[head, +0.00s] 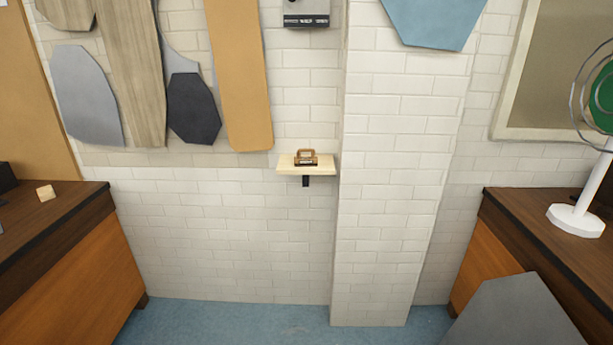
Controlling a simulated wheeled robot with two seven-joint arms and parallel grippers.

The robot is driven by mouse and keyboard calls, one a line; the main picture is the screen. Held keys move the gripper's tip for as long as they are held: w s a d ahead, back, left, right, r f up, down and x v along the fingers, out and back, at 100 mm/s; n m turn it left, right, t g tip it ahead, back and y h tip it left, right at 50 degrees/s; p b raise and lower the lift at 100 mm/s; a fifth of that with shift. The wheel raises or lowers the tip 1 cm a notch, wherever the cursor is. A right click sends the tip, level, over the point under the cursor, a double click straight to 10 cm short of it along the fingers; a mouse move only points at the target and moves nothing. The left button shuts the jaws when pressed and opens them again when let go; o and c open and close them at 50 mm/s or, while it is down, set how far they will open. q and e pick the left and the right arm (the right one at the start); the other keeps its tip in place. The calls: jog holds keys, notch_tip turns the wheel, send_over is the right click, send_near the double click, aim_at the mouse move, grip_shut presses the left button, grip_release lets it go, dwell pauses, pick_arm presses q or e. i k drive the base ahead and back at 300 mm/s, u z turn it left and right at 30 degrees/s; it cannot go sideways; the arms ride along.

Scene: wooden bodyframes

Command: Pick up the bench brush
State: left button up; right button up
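A small brown object with a loop-like handle and a dark lower edge (306,158) sits on a small pale wooden wall shelf (290,171); it looks like the bench brush, but it is too small to be sure. The shelf is fixed to the white brick wall, left of a brick pillar, on a dark bracket. Nothing touches the brown object. Neither of my grippers is in view.
A dark-topped wooden cabinet (75,228) stands at left with a small pale block (45,193) on it. Another cabinet (540,225) at right holds a white-based fan (575,219). A grey flat-topped shape (515,315) is at lower right. Blue floor (240,318) between is clear.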

aim_at(299, 161)
jog(key=u, duration=1.15)
jog(key=i, duration=1.8)
jog(key=z, duration=0.8)
jog(key=i, duration=0.5)
jog(key=z, duration=0.4)
